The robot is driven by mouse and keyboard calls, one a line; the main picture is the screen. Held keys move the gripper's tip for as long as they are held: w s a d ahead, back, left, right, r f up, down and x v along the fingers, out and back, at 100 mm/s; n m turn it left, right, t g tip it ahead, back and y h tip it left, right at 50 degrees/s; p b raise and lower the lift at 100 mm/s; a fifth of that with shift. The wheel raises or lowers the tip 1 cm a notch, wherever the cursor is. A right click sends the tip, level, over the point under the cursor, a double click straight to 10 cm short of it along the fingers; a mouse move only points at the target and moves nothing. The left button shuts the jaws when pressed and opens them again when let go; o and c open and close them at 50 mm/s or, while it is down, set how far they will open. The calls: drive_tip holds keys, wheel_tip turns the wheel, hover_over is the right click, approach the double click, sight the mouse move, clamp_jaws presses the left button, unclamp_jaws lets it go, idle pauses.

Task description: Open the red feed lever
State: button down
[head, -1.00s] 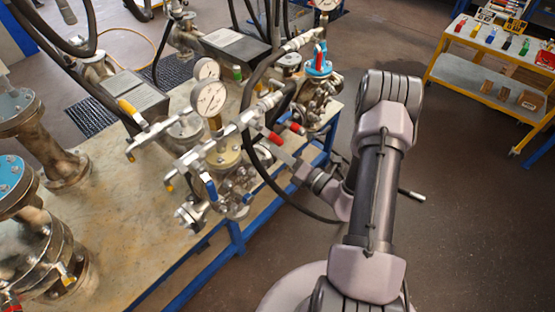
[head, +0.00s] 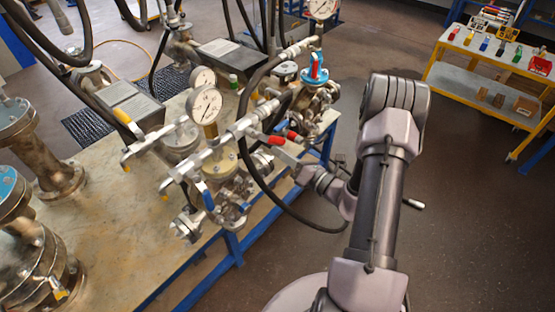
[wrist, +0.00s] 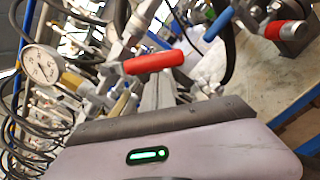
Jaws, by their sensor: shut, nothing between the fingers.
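A red-handled lever (head: 275,141) sits on the pipework beside the brass-bodied vessel, just beyond my gripper (head: 285,153) in the head view. In the wrist view a red lever handle (wrist: 153,62) lies nearly level, just ahead of my gripper fingers (wrist: 158,88). The fingers are shut with nothing between them, close to the handle. Whether they touch it I cannot tell. A second red handle (head: 293,135) is a little to the right and also shows in the wrist view (wrist: 275,30). No label shows which is the feed lever.
Pressure gauges (head: 206,104), a blue lever (head: 208,200), hoses and flanged vessels crowd the bench (head: 105,235). A black hose (head: 252,165) loops close to my gripper. A yellow cart (head: 470,95) stands at the far right. The floor between is clear.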

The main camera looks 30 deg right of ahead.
sight(281, 139)
drive_tip(key=d+r+n+b, duration=0.1)
drive_tip(key=n, duration=0.1)
drive_tip(key=w+d+r+n+b, duration=0.1)
drive_tip(key=n, duration=0.1)
drive_tip(key=shift+d+r+n, duration=0.2)
drive_tip(key=shift+d+n, duration=0.1)
drive_tip(key=shift+n, duration=0.1)
drive_tip(key=shift+w+d+r+n+y+b, duration=0.1)
drive_tip(key=shift+d+r+n+y+b, duration=0.15)
drive_tip(key=shift+r+n, duration=0.35)
drive_tip(key=shift+w+d+r+n+b, duration=0.1)
drive_tip(key=shift+d+r+n+b, duration=0.2)
drive_tip(key=shift+n, duration=0.45)
drive_tip(key=shift+d+r+n+y+b, duration=0.15)
drive_tip(key=shift+r+n+b, duration=0.2)
drive_tip(key=shift+r+n, duration=0.25)
